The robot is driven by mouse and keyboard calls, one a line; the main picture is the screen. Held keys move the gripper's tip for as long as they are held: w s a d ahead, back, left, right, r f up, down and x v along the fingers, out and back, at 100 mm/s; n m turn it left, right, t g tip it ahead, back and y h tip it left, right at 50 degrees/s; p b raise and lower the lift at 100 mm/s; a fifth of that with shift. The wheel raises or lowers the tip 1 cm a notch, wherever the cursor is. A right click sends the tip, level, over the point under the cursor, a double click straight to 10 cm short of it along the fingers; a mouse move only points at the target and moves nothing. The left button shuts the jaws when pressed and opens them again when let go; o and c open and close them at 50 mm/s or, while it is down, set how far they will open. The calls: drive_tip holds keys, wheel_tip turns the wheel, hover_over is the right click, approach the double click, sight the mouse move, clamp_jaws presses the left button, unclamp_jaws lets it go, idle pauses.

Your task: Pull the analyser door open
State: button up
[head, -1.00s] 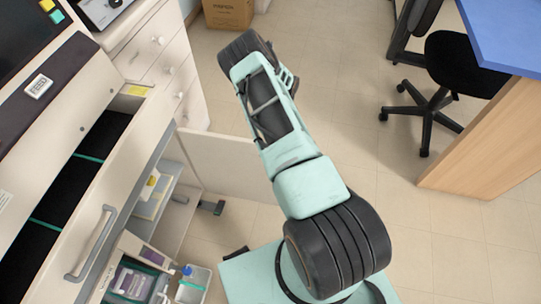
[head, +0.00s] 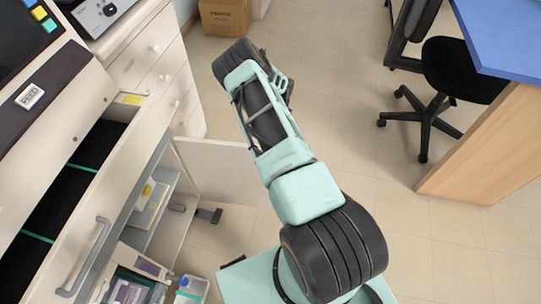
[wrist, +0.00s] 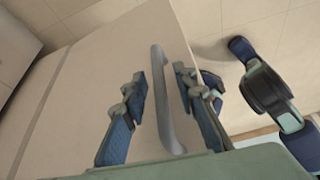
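The analyser door (wrist: 90,100) is a plain beige panel filling much of the wrist view. Its grey bar handle (wrist: 168,115) runs between the fingers of my gripper (wrist: 160,73). The blue-padded fingers stand apart, one on each side of the handle, with visible gaps; firm contact cannot be seen. In the head view a beige door panel (head: 212,170) stands swung out from the analyser's cabinet (head: 60,185), showing shelves inside. My arm covers the panel's right part, and my gripper is hidden there.
An open compartment with dark trays (head: 55,205) and another grey handle (head: 84,258) are at left. Bottles and packs (head: 130,290) sit low at the bottom left. A black chair (head: 455,75) and a blue-topped desk (head: 510,40) stand at right. The tiled floor between is clear.

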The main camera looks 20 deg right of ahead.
drive_tip(key=v, duration=1.2)
drive_tip(key=shift+w, duration=0.1)
